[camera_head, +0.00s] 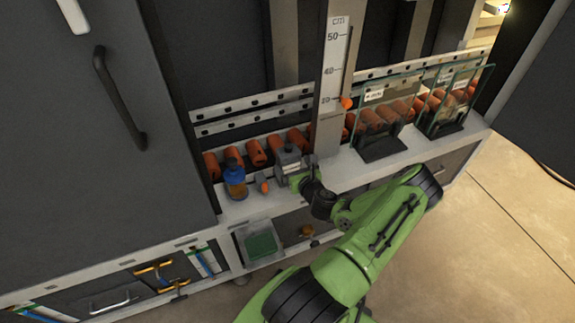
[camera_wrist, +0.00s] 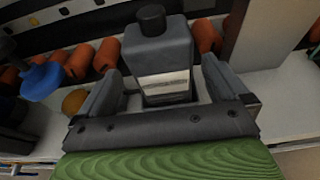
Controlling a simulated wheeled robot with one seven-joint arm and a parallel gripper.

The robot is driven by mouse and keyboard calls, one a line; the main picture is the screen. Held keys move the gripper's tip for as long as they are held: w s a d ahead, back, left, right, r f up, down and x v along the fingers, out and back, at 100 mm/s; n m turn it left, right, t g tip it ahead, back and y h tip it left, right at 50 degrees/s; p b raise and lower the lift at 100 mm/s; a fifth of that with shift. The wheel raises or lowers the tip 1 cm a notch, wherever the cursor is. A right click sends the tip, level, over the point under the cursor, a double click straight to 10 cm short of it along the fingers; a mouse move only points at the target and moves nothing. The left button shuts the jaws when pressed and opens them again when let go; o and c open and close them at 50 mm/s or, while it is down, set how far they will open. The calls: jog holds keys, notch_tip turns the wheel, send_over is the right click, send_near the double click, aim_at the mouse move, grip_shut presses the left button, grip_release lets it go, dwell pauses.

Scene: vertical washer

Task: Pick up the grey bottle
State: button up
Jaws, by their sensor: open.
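The grey bottle (camera_wrist: 165,62) stands upright on the white shelf, with a black cap and a pale label band. In the wrist view it is between the two open fingers of my gripper (camera_wrist: 165,95), with a gap visible on each side. In the head view the grey bottle (camera_head: 288,160) is by the shelf's front, left of the upright post, and my gripper (camera_head: 294,177) is right at it. The gripper partly hides the bottle's lower part.
A blue-topped bottle (camera_head: 235,180) with amber contents stands left of the grey bottle, with a small orange ball (camera_head: 264,187) between them. Orange rollers (camera_head: 256,152) line the back. A metal post (camera_head: 328,130) and glass panels (camera_head: 378,120) stand to the right.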

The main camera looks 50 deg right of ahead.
aim_at(292, 163)
jog(key=b+x, duration=0.1)
jog(key=x, duration=0.4)
jog(key=shift+w+d, duration=0.1)
jog(key=c, duration=1.5)
notch_tip(292, 163, up, 10)
jog(key=p, duration=0.4)
jog(key=shift+r+p, duration=0.1)
jog(key=shift+p, duration=0.25)
